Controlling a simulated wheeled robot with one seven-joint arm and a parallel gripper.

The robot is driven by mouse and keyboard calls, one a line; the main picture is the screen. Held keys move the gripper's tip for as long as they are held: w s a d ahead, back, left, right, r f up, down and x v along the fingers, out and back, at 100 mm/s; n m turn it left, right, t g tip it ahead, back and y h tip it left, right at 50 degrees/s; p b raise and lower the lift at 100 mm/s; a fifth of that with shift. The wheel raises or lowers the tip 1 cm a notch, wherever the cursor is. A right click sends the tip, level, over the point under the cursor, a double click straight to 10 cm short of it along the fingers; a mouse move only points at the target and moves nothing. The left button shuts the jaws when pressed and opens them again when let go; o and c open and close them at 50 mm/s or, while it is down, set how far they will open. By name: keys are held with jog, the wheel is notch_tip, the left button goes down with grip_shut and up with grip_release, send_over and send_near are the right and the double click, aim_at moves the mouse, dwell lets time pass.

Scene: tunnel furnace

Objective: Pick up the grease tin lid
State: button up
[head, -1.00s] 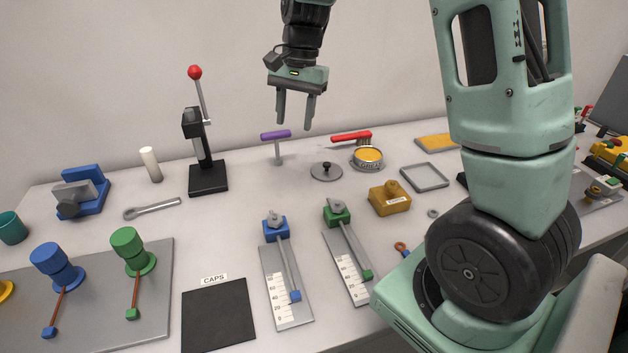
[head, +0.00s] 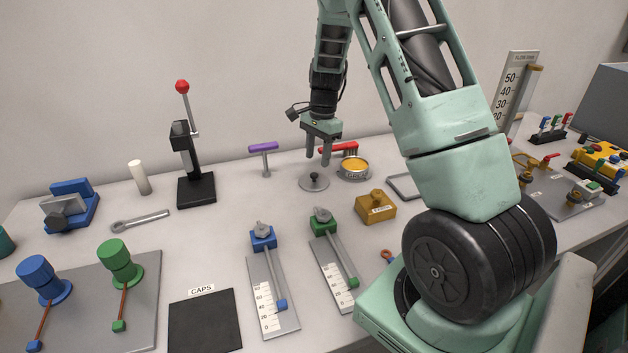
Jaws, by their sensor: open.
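The grease tin lid (head: 313,184) is a flat grey disc with a small black knob, lying on the table at the middle back. The open grease tin (head: 354,168), yellow inside, stands just to its right and behind. My gripper (head: 319,160) points down above the lid, a little toward its back edge in the picture. Its two fingers are apart with nothing between them. The fingertips appear clear of the knob, though the exact height gap is hard to tell.
A yellow block (head: 375,207) sits in front to the right. A black lever press (head: 195,186) stands further left.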

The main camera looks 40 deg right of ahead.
aim_at(314, 174)
jog(key=shift+a+f+p, duration=0.2)
jog(key=shift+f, duration=0.75)
jog(key=shift+a+f+p, duration=0.15)
jog(key=shift+a+f, duration=0.1)
jog(key=shift+f, duration=0.65)
jog(key=shift+a+f+p, duration=0.2)
jog(key=shift+f, duration=0.75)
grip_shut()
